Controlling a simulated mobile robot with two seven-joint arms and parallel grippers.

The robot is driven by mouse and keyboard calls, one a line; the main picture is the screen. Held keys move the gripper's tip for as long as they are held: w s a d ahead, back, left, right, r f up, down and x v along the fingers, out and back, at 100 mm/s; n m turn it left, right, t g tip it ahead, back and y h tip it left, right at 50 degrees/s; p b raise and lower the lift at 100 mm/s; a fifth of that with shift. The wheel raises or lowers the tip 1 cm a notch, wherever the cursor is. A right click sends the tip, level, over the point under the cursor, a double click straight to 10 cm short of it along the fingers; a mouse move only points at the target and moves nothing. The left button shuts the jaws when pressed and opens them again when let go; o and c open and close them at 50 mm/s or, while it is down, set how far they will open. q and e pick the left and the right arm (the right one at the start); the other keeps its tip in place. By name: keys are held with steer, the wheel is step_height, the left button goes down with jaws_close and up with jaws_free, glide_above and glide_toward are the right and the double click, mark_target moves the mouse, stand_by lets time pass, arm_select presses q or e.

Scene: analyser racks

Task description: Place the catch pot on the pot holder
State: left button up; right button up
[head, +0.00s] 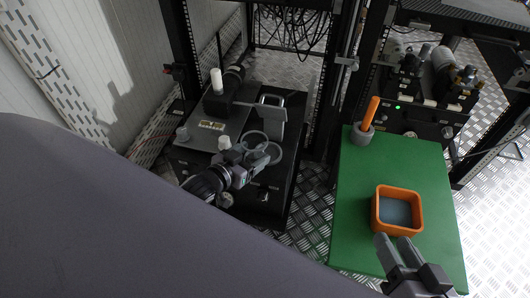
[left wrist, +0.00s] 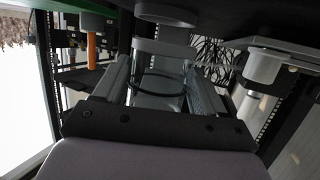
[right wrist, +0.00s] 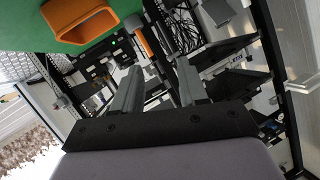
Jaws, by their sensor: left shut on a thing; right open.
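My left gripper (head: 262,153) is shut on a grey round catch pot (head: 255,141) above the front of the black analyser. In the left wrist view, the catch pot (left wrist: 156,88) sits between the two fingers, with a dark curved line across it. A grey disc (left wrist: 166,13) shows just beyond it. A grey upright bracket with a loop (head: 269,112) stands behind the pot; I cannot tell whether it is the pot holder. My right gripper (head: 395,248) is open and empty at the front of the green table.
The green table (head: 350,215) carries an orange square tray (head: 397,229) and an orange-handled tool in a grey base (head: 363,134). A white-topped cylinder (head: 217,81) and a white knob (head: 224,143) are near the left gripper. Black rack posts (head: 340,75) stand behind.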

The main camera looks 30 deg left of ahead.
mark_target(261, 145)
arm_select(q)
steer(key=w, duration=0.1)
steer(key=w+b, duration=0.1)
steer(key=w, duration=0.3)
steer(key=shift+d, duration=0.35)
steer(key=shift+w+b, duration=0.35)
steer(key=shift+w, duration=0.25)
steer(key=shift+d+f, duration=0.1)
steer(key=shift+f, duration=0.15)
step_height(261, 145, down, 2)
steer(key=shift+f+b, duration=0.1)
steer(key=shift+b, duration=0.9)
steer(key=shift+f, duration=0.35)
arm_select(e)
steer(key=d+t, duration=0.1)
steer(key=d+n, duration=0.1)
steer(key=shift+s+d+t+h, duration=0.3)
steer(key=shift+t+h, duration=0.1)
steer(key=shift+f, duration=0.1)
